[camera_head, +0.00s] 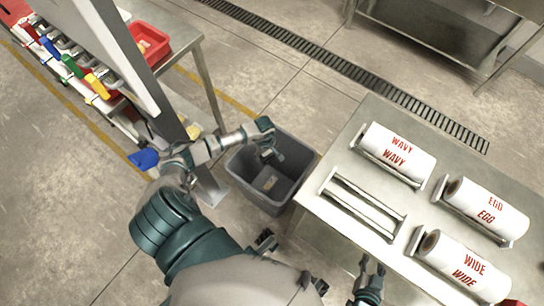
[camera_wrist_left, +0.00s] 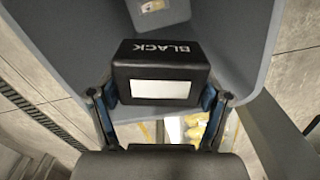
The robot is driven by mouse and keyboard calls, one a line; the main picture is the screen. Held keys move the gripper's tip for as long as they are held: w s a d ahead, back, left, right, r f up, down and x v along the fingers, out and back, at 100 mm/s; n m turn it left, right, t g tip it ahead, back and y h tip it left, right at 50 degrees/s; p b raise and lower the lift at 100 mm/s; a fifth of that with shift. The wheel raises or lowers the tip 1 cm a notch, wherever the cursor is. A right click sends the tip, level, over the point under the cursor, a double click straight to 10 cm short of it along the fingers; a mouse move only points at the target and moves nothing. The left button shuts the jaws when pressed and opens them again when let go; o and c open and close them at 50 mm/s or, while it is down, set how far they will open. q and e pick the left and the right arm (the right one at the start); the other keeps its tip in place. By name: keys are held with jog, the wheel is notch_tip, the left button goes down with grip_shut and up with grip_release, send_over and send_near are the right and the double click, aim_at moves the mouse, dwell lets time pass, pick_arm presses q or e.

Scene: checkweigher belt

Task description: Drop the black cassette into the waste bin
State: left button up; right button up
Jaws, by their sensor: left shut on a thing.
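The black cassette (camera_wrist_left: 160,72) has BLACK in white letters and a blank white label. My left gripper (camera_wrist_left: 160,105) is shut on it, with one finger on each side. In the head view the left gripper (camera_head: 268,150) is over the grey waste bin (camera_head: 248,190), and the cassette cannot be made out clearly. In the left wrist view the open bin (camera_wrist_left: 232,30) lies behind and below the cassette. My right gripper (camera_head: 370,284) is low in the head view beside the steel table, and its jaws are too small to judge.
A dark grey labelled item (camera_head: 268,180) lies in the bin. The steel table (camera_head: 335,235) to its right holds white film rolls (camera_head: 397,152) on cradles and one empty cradle (camera_head: 362,205). A rack with coloured handles and a red tray (camera_head: 150,42) stands at left.

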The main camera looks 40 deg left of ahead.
pick_arm(q)
jog(key=shift+d, duration=0.15)
jog(key=o, duration=1.2)
jog(key=shift+d+r, duration=0.1)
jog(key=shift+a, duration=0.25)
jog(key=shift+r, duration=0.35)
notch_tip(320, 180, up, 11)
jog(key=shift+f, duration=0.15)
